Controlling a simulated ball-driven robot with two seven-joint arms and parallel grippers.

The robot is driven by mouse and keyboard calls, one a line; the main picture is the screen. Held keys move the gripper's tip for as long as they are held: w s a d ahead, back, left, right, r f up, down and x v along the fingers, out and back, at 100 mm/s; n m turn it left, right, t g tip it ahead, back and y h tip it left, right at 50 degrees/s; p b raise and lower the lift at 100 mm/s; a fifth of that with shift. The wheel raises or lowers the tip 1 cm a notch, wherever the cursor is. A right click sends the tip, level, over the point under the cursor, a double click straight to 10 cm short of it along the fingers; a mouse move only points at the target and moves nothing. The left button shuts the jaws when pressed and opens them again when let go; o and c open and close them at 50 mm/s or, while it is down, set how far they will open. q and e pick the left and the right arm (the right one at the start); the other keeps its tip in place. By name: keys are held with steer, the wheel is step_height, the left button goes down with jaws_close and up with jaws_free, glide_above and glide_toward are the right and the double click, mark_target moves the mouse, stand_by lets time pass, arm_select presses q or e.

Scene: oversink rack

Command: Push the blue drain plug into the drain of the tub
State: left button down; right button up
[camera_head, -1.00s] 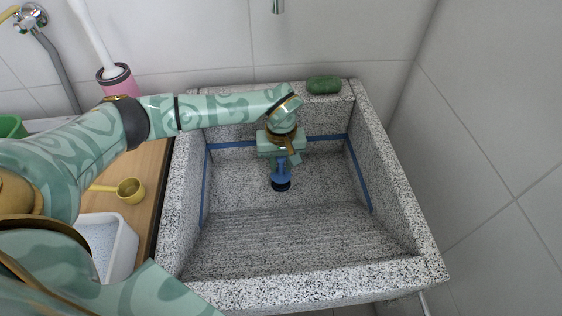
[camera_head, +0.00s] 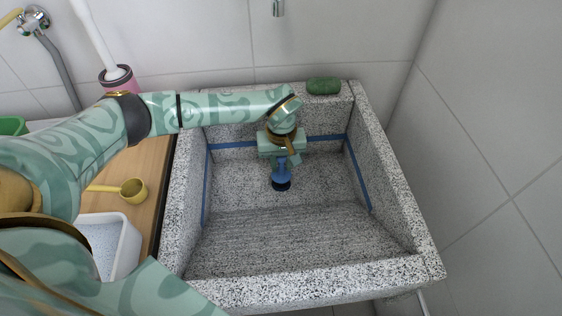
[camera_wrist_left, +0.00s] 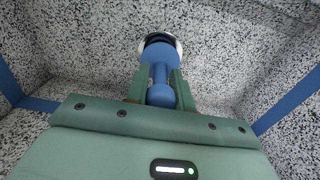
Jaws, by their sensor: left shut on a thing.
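The blue drain plug (camera_head: 281,176) is inside the speckled stone tub (camera_head: 300,290), near its back. It also shows in the left wrist view (camera_wrist_left: 159,58), with a round knob between my fingers. My left gripper (camera_head: 283,160) reaches down from above and is shut on the plug. The plug's lower end is at the dark drain (camera_head: 281,187) in the tub floor. In the wrist view a pale ring and dark opening of the drain (camera_wrist_left: 160,38) show around the plug's far end. How deep the plug sits cannot be told. My right gripper is not in view.
A green soap bar (camera_head: 323,86) lies on the tub's back rim. A wooden counter at left holds a yellow ladle (camera_head: 132,190) and a white bin (camera_head: 122,246). A pink brush holder (camera_head: 119,79) stands behind my left arm. The tub's front floor is clear.

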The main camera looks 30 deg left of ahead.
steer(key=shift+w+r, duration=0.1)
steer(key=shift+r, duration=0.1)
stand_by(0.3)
arm_select(q)
steer(key=shift+f+b, duration=0.5)
steer(key=shift+f, duration=0.95)
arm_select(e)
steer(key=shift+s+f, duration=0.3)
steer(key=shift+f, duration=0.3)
arm_select(q)
steer(key=c, duration=1.1)
jaws_free()
step_height(320, 180, up, 16)
steer(key=p, duration=0.6)
steer(key=shift+r, duration=0.2)
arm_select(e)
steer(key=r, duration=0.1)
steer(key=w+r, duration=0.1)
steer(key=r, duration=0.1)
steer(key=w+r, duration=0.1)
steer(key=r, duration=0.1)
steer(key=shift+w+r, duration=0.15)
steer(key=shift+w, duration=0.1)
arm_select(q)
steer(key=shift+s+f, duration=0.1)
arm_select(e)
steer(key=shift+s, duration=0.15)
